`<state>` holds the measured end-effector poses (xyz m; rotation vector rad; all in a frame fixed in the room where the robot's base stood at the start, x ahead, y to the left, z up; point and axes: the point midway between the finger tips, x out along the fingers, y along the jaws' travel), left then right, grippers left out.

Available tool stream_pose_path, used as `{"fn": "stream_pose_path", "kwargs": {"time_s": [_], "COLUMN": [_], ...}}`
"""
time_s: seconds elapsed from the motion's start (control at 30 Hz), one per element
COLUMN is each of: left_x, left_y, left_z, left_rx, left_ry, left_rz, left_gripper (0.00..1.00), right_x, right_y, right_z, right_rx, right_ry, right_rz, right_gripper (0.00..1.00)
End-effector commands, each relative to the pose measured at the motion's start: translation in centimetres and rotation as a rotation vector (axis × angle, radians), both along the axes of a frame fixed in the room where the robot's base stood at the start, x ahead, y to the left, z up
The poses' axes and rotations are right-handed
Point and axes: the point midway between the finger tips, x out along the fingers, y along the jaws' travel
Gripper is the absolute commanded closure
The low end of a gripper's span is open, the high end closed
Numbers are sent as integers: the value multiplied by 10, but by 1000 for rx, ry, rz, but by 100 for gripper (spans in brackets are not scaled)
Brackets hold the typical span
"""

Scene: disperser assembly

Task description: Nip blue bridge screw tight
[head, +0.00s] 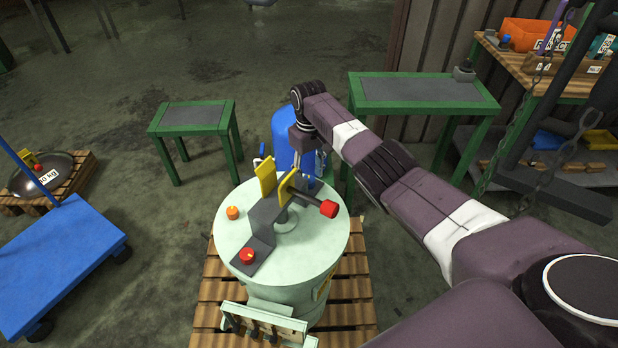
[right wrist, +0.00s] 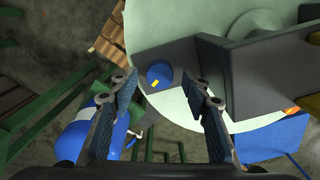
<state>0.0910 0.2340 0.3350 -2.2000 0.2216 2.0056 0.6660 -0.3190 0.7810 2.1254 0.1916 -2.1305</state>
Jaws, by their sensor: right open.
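The blue bridge screw (right wrist: 159,73), a round blue head with a small yellow mark, sits on the end of the dark grey bridge (right wrist: 181,52) in the right wrist view. In the head view the bridge (head: 262,222) lies across the pale green drum lid (head: 310,250); its far end and the blue screw are hidden there. My right gripper (right wrist: 160,88) is open, its two fingertips left and right of the blue screw with gaps on both sides. In the head view my right gripper (head: 302,165) is over the lid's far edge, partly hidden. My left gripper is out of view.
A red screw (head: 248,256) sits on the bridge's near end, an orange knob (head: 232,213) on the lid. Yellow plates (head: 266,180) and a red-ended bar (head: 328,209) rise mid-lid. A blue tank (head: 284,138) stands close behind. Green tables (head: 190,128) stand farther back.

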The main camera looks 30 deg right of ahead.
Motion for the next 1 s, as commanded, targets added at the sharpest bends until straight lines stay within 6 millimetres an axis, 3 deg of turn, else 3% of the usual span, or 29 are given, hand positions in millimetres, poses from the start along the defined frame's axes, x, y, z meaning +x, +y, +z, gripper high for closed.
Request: {"fn": "stream_pose_path", "kwargs": {"time_s": [0.13, 0.43, 0.8, 1.0], "left_x": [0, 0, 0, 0], "left_y": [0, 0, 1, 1], "left_z": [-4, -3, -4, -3], "left_rx": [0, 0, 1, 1], "left_ry": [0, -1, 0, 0], "left_rz": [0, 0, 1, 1], "left_gripper": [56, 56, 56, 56], "right_x": [0, 0, 0, 0], "right_y": [0, 0, 0, 0], "right_z": [-13, -15, -15, -15], "right_rx": [0, 0, 0, 0], "right_ry": [-1, -1, -1, -1], "right_rz": [-1, 0, 0, -8], "right_gripper": [56, 56, 96, 98]}}
